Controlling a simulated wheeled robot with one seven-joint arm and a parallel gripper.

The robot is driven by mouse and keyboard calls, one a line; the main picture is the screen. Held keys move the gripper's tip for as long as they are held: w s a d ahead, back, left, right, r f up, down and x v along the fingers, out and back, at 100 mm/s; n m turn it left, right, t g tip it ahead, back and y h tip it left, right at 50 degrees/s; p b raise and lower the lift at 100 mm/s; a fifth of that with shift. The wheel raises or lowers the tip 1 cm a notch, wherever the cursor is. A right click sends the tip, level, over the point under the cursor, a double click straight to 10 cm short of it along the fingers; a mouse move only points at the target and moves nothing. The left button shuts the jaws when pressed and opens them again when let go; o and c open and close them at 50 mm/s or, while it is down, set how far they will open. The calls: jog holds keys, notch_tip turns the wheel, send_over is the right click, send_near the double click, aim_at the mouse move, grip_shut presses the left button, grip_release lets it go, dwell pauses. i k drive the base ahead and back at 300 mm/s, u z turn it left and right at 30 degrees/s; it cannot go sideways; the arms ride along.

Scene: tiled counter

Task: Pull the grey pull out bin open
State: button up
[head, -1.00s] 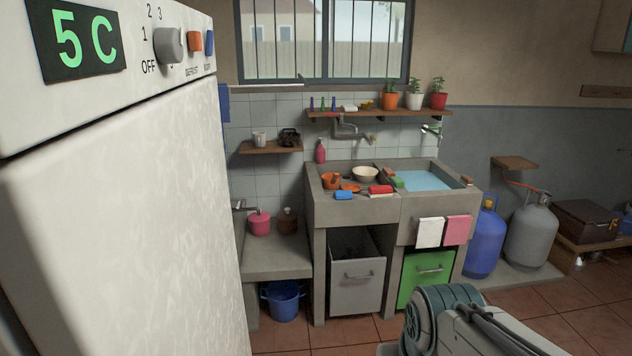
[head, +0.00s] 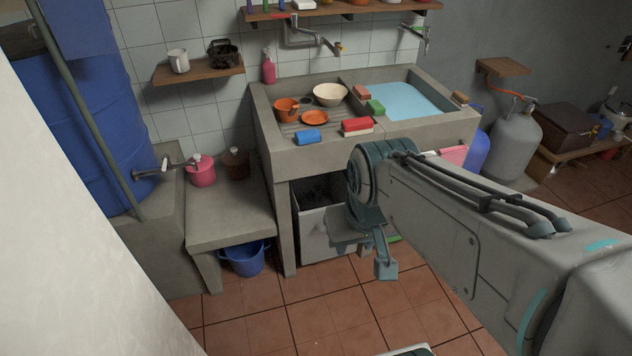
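The grey pull-out bin (head: 312,222) stands under the left part of the concrete sink counter. Its grey front panel shows below a dark gap, and its right part is hidden behind my arm and gripper. My gripper (head: 372,258) hangs at the end of my arm, in front of the bin's right side in the picture. One finger shows pointing down; the other is not clear, so I cannot tell its opening. I cannot tell whether it touches the bin, and the bin's handle is mostly hidden.
A concrete sink counter (head: 290,158) is above, with dishes and sponges. A blue bucket (head: 246,258) stands left of the bin under a low ledge (head: 232,222). Blue and grey gas cylinders (head: 511,146) stand to the right. The tiled floor (head: 300,315) in front is clear.

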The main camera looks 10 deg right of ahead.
aim_at(309, 228)
jog(key=i, duration=0.9)
jog(key=z, duration=1.5)
